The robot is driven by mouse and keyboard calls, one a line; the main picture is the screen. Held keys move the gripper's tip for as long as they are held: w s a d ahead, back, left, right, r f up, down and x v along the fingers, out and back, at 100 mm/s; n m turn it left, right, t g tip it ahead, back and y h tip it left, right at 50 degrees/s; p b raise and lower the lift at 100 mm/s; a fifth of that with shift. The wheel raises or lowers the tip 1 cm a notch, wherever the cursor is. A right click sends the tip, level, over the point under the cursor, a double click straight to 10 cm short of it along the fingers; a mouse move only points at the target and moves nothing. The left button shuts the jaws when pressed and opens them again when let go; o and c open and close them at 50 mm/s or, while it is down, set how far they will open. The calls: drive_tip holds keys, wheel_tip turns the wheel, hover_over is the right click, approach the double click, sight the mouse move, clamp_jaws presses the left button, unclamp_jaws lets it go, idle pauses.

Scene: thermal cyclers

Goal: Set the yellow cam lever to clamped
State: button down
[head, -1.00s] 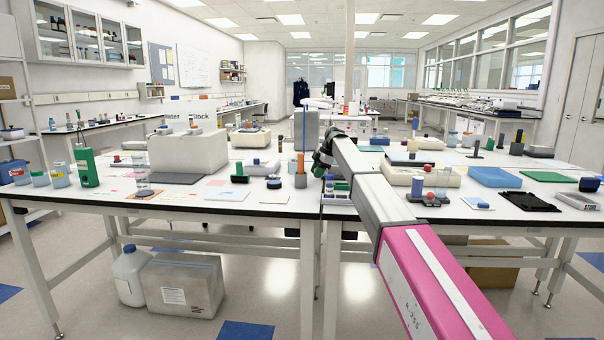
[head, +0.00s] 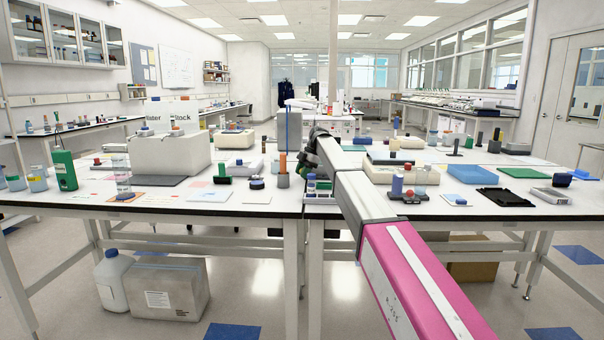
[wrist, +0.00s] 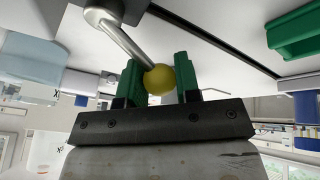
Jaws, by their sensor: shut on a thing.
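The yellow cam lever shows in the wrist view as a round yellow knob (wrist: 160,79) on the end of a bare metal rod (wrist: 122,36). The rod runs up and left from the knob to a rounded metal pivot. My gripper (wrist: 159,80) has green fingers, one on each side of the knob, and is shut on it. I cannot tell the lever's set position from these frames.
A green thing (wrist: 294,32) stands close at the upper right in the wrist view. In the head view, a rack of small bottles (head: 320,199) stands left of my arm. A dark base with a red ball (head: 408,194) and a blue tray (head: 471,174) lie to its right.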

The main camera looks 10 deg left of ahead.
drive_tip(key=c, duration=0.8)
unclamp_jaws()
drive_tip(key=shift+d, duration=0.1)
drive_tip(key=v, duration=1)
drive_tip(key=shift+d+r, duration=0.1)
drive_tip(key=shift+r, duration=0.3)
drive_tip(key=shift+s, duration=0.15)
